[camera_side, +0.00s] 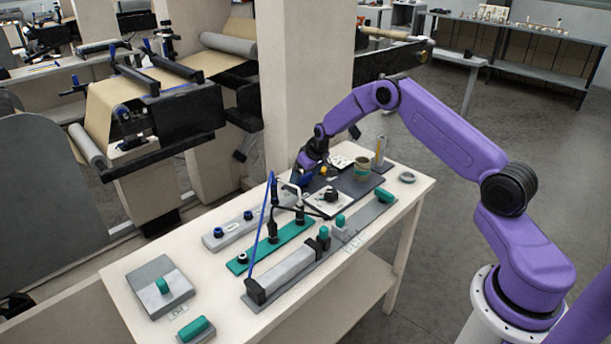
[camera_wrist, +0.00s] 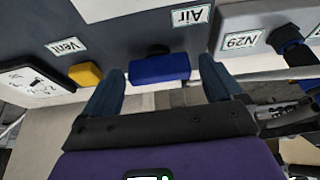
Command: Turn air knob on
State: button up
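The air knob (camera_wrist: 160,68) is a blue bar-shaped handle on a dark grey panel (camera_wrist: 125,30), beside a white label reading Air (camera_wrist: 190,16). In the wrist view it lies crosswise between the two dark blue fingers of my gripper (camera_wrist: 163,72). The fingers are apart, with a visible gap on each side of the knob. In the side view my gripper (camera_side: 304,178) is low at the back edge of the table, by the dark panel (camera_side: 357,186); the fingertips and knob are too small to tell apart there.
A yellow knob (camera_wrist: 86,74) labelled Vent sits left of the air knob. A grey block (camera_wrist: 245,22) with another blue knob (camera_wrist: 285,38) is to the right.

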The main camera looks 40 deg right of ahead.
jog(key=c, duration=0.8)
jog(key=shift+n, duration=0.4)
jog(key=shift+d+n+y, duration=0.15)
jog(key=shift+n+y, duration=0.45)
jog(key=shift+n, duration=0.6)
jog(key=n, duration=0.2)
jog(key=n+g+y, duration=0.1)
jog(key=n, duration=0.1)
jog(key=shift+y, duration=0.3)
jog(key=n, duration=0.2)
jog(key=n+g+y, duration=0.1)
jog(key=n, duration=0.2)
jog(key=shift+w+d, duration=0.15)
jog(key=shift+w, duration=0.05)
jog(key=shift+n+g, duration=0.8)
jog(key=shift+n, duration=0.7)
jog(key=shift+d+n+y, duration=0.1)
jog(key=shift+n+y, duration=0.2)
